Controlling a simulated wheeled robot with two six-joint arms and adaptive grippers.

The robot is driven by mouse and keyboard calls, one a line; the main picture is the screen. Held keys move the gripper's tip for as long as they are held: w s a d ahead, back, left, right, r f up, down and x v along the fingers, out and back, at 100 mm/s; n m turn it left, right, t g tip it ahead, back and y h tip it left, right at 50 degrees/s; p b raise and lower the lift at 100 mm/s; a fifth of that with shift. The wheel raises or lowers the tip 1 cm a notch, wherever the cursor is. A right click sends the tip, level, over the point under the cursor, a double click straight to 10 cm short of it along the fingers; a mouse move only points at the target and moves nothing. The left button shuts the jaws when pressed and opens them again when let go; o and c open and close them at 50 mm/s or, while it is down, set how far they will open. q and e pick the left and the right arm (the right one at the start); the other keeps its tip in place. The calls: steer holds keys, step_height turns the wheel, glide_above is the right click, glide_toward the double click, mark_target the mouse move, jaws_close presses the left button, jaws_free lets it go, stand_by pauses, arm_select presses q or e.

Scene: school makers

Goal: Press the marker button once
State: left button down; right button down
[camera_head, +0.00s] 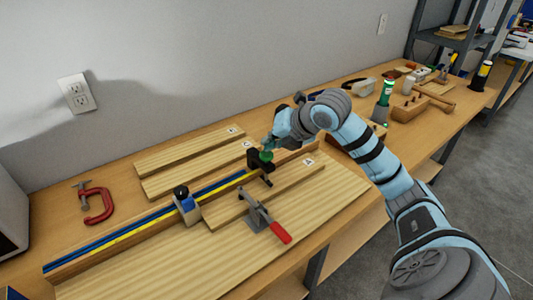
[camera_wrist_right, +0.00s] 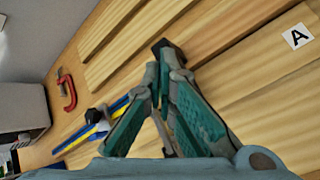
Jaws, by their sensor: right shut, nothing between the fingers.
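A black marker block (camera_head: 256,166) stands at the right end of the blue and yellow rail, with a small green button (camera_head: 267,156) on its top. My right gripper (camera_head: 268,144) comes in from the right and is just above the green button. I cannot tell if the fingertips touch it. In the right wrist view, my right gripper (camera_wrist_right: 160,75) is shut and empty, its teal fingers meeting at the tips. The dark end of the marker block (camera_wrist_right: 163,44) shows just beyond them; the green button is hidden there. My left gripper is not in view.
The blue and yellow rail (camera_head: 128,232) holds a sliding stop (camera_head: 186,203). A board labelled A (camera_head: 285,185) lies in front, with a red-handled toggle clamp (camera_head: 265,217). Loose boards (camera_head: 190,150) lie behind. A red C-clamp (camera_head: 98,206) lies left; tools crowd the bench's far right.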

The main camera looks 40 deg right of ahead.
steer(key=shift+f+b, duration=0.6)
steer(key=shift+f, duration=0.1)
stand_by(0.5)
steer(key=shift+r, duration=0.15)
steer(key=shift+r+p, duration=1)
step_height(320, 180, up, 6)
steer(key=p, duration=0.5)
